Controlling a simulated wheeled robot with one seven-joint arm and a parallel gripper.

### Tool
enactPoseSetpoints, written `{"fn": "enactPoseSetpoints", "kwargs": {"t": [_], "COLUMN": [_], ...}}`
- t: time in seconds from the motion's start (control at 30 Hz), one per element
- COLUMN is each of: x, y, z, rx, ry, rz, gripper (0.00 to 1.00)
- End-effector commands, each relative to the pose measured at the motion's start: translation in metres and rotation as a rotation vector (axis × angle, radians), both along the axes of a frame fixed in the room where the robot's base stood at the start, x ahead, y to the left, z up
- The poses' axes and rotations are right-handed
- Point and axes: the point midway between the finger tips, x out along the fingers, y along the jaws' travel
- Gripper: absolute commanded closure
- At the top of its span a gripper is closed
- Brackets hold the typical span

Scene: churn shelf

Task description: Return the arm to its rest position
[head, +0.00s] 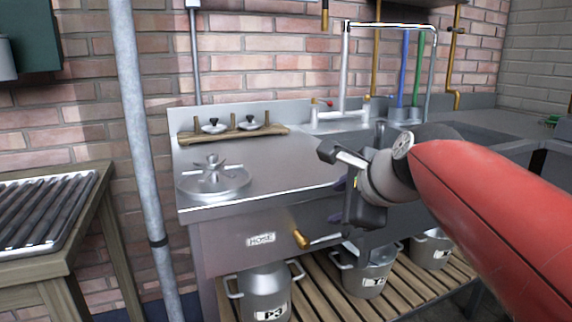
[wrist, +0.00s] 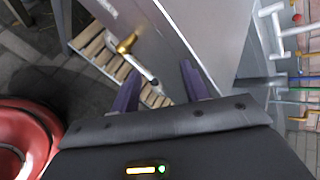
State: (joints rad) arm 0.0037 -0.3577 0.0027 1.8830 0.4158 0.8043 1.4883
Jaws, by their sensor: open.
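My gripper (head: 350,184) hangs in front of the steel sink unit (head: 262,192), at the end of my red arm, which comes in from the right. In the wrist view its two purple fingers (wrist: 160,85) stand apart with nothing between them. The gripper is open and empty. A brass valve with a pale lever (head: 306,239) sits on the unit's front below it, and it also shows beyond the fingers in the wrist view (wrist: 127,45). My gripper appears clear of the valve and the counter.
A round lid (head: 213,182) lies on the counter, and a wooden rack (head: 238,133) holds small lids behind it. Metal churns (head: 265,290) stand on the slatted shelf below. A grey pole (head: 143,140) and a wooden table (head: 50,262) are at left.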

Motion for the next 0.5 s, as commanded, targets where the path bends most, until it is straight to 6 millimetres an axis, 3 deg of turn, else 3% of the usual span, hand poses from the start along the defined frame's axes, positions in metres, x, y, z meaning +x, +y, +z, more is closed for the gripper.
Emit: {"fn": "enactPoseSetpoints", "kwargs": {"t": [0.03,0.3,0.5], "x": [-0.019,-0.114,-0.164], "y": [-0.005,-0.035,-0.053], "z": [-0.014,-0.109,-0.159], "rx": [-0.13,-0.845,-1.162], "ry": [-0.008,-0.014,-0.001], "rz": [0.086,0.697,1.09], "gripper": [0.54,0.54,0.54]}}
